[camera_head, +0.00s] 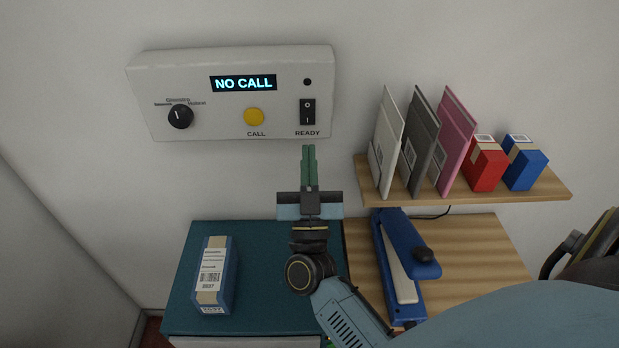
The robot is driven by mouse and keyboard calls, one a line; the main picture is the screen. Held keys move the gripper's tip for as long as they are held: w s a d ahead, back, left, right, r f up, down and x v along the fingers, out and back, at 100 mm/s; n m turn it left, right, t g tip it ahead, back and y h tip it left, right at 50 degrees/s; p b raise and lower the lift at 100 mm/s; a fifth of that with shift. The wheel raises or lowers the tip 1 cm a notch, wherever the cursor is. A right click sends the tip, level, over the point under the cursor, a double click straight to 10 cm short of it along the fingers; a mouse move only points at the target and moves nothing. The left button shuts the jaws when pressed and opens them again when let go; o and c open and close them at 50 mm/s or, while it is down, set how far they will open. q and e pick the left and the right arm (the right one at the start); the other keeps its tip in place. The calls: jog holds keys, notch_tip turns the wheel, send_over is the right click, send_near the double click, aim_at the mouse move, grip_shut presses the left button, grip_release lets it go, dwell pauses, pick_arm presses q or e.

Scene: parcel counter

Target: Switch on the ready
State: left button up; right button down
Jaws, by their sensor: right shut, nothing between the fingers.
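The ready switch (307,112) is a black rocker marked O and I on the right part of a white wall panel (180,77), above the label READY. A small dark round lamp (307,82) sits above it and looks unlit. The panel's display (243,83) reads NO CALL. My right gripper (309,148) points up, its green fingers shut and empty. In the picture its tips are just below the READY label; I cannot tell how far they are from the panel. My left gripper is not in view.
The panel also has a yellow CALL button (254,117) and a black knob (180,116). A wooden shelf (520,194) at right holds envelopes and small boxes. Below are a blue parcel (231,277) on a teal surface (262,240) and a blue sealer-like device (402,255).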

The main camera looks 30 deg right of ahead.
jog(key=w+d, duration=0.1)
jog(key=w, duration=0.2)
jog(key=w+d+r, duration=0.1)
jog(key=shift+w+d+r+p, duration=0.1)
jog(key=shift+w+d+p, duration=0.05)
jog(key=shift+d+p, duration=0.2)
jog(key=shift+w+d, duration=0.2)
jog(key=shift+w, duration=0.15)
jog(key=shift+w+d+f+t+b, duration=0.25)
jog(key=shift+f+b, duration=0.2)
jog(key=shift+b, duration=0.8)
jog(key=shift+w+r+p, duration=0.1)
jog(key=shift+r+p, duration=0.15)
jog(key=shift+p, duration=0.15)
jog(key=shift+s+a, duration=0.25)
jog(key=shift+s, duration=0.05)
jog(key=b, duration=0.3)
send_near(307, 116)
jog(key=v, duration=0.7)
